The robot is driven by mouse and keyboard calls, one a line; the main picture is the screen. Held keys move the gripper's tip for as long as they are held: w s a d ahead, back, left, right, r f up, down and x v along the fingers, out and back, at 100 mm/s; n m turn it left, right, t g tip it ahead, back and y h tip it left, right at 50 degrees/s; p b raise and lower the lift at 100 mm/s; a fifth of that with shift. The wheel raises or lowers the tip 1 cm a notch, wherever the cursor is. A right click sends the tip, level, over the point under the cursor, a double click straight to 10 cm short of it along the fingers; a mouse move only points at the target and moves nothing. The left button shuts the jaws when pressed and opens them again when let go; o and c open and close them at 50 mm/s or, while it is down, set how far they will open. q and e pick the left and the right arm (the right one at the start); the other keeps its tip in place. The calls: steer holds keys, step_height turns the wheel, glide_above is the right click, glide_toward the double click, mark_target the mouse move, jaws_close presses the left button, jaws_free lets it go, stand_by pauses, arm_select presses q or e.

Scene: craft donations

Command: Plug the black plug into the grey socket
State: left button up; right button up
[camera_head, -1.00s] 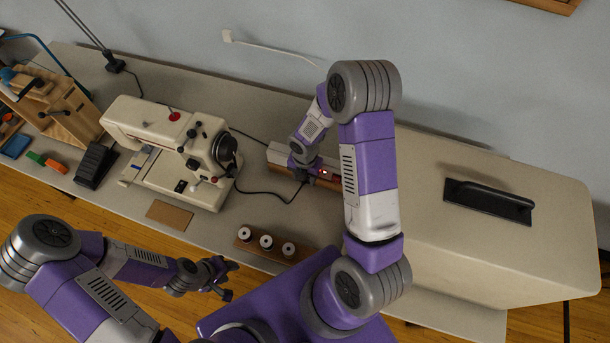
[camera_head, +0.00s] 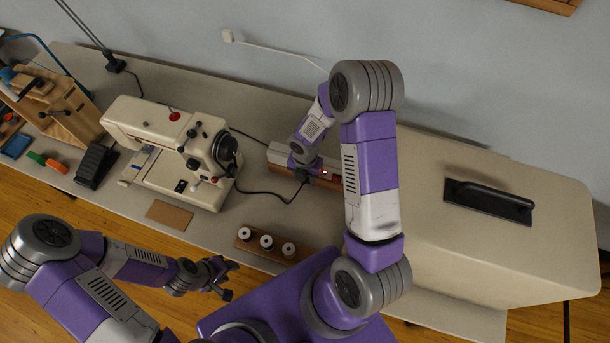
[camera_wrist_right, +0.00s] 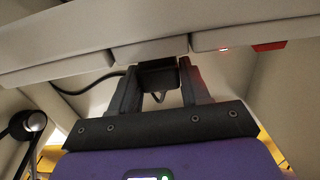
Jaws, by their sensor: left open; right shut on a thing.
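My right gripper (camera_wrist_right: 160,88) is shut on the black plug (camera_wrist_right: 158,76), with one dark finger on each side of it. The plug's front is right against the grey socket (camera_wrist_right: 150,51), a pale block in the long strip across the top of the right wrist view. The contact face and any pins are hidden, so I cannot tell how far in the plug sits. In the head view my right gripper (camera_head: 301,170) is at the strip (camera_head: 279,156), partly covered by my arm. My left gripper (camera_head: 222,280) is open and empty, in front of the table.
The plug's black cable (camera_head: 262,192) runs left to the sewing machine (camera_head: 170,140). A wooden rack of thread spools (camera_head: 265,243) stands in front of the strip. A large beige cover (camera_head: 480,230) with a black handle fills the right side. A red switch (camera_wrist_right: 268,46) is on the strip.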

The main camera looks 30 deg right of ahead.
steer(key=shift+w+d+p, duration=0.3)
steer(key=shift+w+d, duration=0.05)
steer(key=shift+d, duration=0.1)
steer(key=o, duration=1)
step_height(320, 180, up, 8)
steer(key=shift+f+p, duration=0.2)
steer(key=shift+p, duration=0.4)
steer(key=shift+f, duration=0.1)
